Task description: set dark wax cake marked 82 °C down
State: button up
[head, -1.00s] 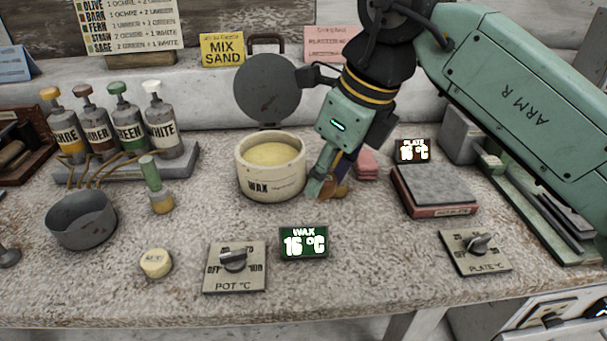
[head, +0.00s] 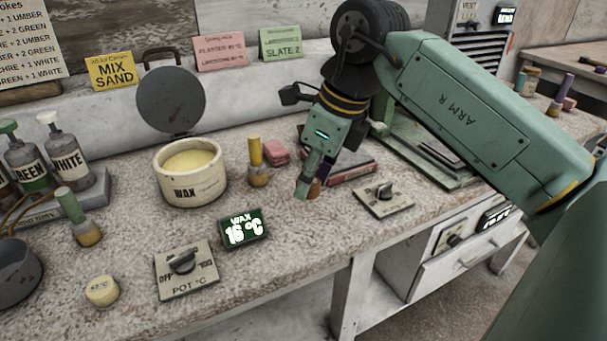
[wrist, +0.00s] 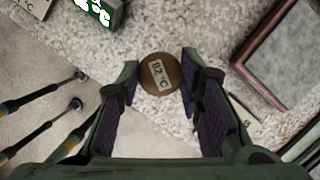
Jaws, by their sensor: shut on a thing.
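The dark wax cake (wrist: 160,73) is a round brown disc with a pale label reading 82 °C. In the wrist view it sits between the fingertips of my gripper (wrist: 157,78), which is shut on it. In the head view my gripper (head: 308,190) points down over the front of the worktop, and only a brown bit of the cake (head: 315,188) shows beside the fingers. I cannot tell whether the cake touches the surface.
The wax pot (head: 190,187) with its raised lid stands to the left. A yellow-handled tool (head: 256,160) stands behind. The plate dial (head: 383,198) lies to the right. A pale wax cake (head: 102,291) lies front left. Speckled worktop between display and dial is bare.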

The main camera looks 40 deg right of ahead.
aim_at(315, 183)
jog(key=shift+f, duration=0.15)
jog(key=shift+f+b, duration=2.4)
jog(key=shift+f, duration=0.3)
jog(key=shift+f+b, duration=0.65)
jog(key=shift+b, duration=0.1)
jog(key=o, duration=1)
jog(key=shift+r+p, duration=1.4)
jog(key=shift+r, duration=0.65)
